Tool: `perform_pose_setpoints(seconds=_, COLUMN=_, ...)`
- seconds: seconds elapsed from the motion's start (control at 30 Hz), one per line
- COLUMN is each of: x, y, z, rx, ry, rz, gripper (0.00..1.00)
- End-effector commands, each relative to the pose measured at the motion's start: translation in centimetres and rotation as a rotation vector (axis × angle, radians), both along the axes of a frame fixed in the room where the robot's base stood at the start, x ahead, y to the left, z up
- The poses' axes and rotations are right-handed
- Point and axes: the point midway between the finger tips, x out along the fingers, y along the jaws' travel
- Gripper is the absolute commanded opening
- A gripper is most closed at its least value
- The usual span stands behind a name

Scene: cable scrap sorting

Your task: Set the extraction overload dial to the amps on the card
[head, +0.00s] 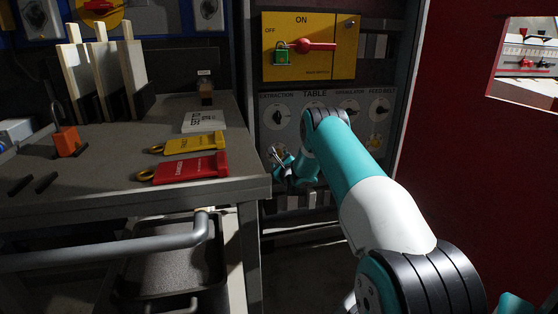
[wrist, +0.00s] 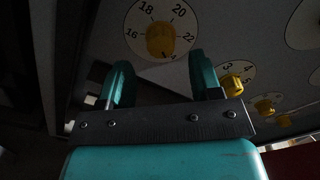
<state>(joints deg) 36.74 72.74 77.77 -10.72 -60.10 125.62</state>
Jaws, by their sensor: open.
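The extraction dial (wrist: 138,22) fills the top of the wrist view, a white disc with a yellow knob (wrist: 161,40) and the marks 16, 18, 20 and 22. A small dark mark shows at the knob's lower right; I cannot tell the exact setting. In the head view this dial (head: 271,149) is in the lower row under EXTRACTION, partly behind my gripper. My gripper (wrist: 161,72) is open and empty, its fingertips just below the knob and apart from it. A white card (head: 204,121) lies on the bench; its print is too small to read.
More dials with yellow knobs (wrist: 233,84) run to the right on the panel. Above is a yellow isolator box (head: 340,62) with a red handle and green padlock. The bench (head: 110,190) at left holds yellow (head: 195,143) and red (head: 200,167) tags and an orange padlock (head: 67,142).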

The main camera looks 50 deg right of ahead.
Motion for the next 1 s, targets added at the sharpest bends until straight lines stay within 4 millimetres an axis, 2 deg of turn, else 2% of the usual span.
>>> perform_pose_setpoints(seconds=0.1, x=1.7, y=-1.1, z=-0.3, rx=-0.001, ry=-0.002, rz=-0.002, gripper=0.58)
perform_pose_setpoints(seconds=0.3, x=3.2, y=-2.1, z=-0.1, rx=0.0, ry=-0.001, rz=-0.001, gripper=0.58)
perform_pose_setpoints(seconds=0.67, x=3.6, y=-2.3, z=0.0, rx=0.001, ry=0.0, rz=-0.002, gripper=0.58)
perform_pose_setpoints(seconds=0.77, x=3.6, y=-2.3, z=0.0, rx=0.001, ry=0.0, rz=-0.002, gripper=0.4)
perform_pose_setpoints(seconds=0.9, x=3.6, y=-2.3, z=0.0, rx=0.001, ry=0.0, rz=-0.002, gripper=0.09)
perform_pose_setpoints(seconds=1.0, x=3.6, y=-2.3, z=0.0, rx=0.0, ry=0.001, rz=-0.002, gripper=0.09)
